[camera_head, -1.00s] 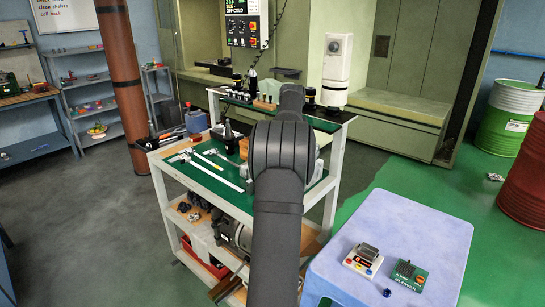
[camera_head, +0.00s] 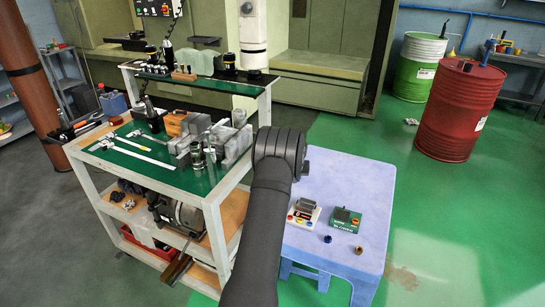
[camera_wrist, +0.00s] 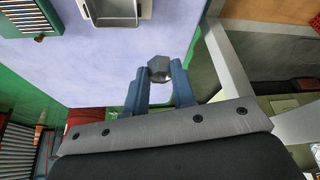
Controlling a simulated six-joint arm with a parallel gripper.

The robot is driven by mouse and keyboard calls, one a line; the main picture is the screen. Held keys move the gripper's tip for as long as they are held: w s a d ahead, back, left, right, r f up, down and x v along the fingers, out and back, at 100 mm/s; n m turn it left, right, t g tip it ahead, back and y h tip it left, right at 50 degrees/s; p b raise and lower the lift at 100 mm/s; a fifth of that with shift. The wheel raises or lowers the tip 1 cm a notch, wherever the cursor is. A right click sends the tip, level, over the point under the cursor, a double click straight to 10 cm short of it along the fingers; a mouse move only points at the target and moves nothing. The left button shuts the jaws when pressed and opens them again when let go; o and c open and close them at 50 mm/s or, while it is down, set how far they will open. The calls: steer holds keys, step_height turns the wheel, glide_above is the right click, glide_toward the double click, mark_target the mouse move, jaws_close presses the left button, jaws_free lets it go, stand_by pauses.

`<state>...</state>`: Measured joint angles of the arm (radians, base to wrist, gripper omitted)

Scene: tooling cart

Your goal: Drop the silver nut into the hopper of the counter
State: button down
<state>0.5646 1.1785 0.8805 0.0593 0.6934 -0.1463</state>
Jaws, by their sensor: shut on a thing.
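My gripper, in the wrist view (camera_wrist: 160,84), is shut on the silver nut (camera_wrist: 158,67), a grey hexagonal piece held between the blue fingertips. In the head view my arm hides the gripper and the nut. The counter (camera_head: 303,217) is a small white box with coloured buttons and a grey hopper (camera_head: 307,203) on top, on the pale blue table. In the wrist view a grey square frame on a white body, likely the counter (camera_wrist: 112,12), shows at the top edge, apart from the nut and to its left.
The pale blue table (camera_head: 340,180) also bears a green box (camera_head: 345,220), a blue nut (camera_head: 327,239) and a brass nut (camera_head: 359,249). The tool cart (camera_head: 110,170) stands left, with metal blocks on top. A red drum (camera_head: 457,110) stands behind right.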

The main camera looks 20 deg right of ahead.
steer(key=shift+m, duration=0.4)
steer(key=shift+s+d+f, duration=0.55)
steer(key=shift+f, duration=1)
steer(key=shift+s+d+f, duration=0.5)
steer(key=shift+d+f, duration=0.1)
steer(key=shift+f, duration=0.95)
steer(key=shift+s+d+f, duration=0.55)
steer(key=shift+f, duration=1)
steer(key=c, duration=1.1)
jaws_free()
steer(key=shift+r, duration=0.1)
steer(key=v, duration=1.7)
steer(key=shift+a+r, duration=0.1)
steer(key=shift+a, duration=0.2)
steer(key=shift+w, duration=0.1)
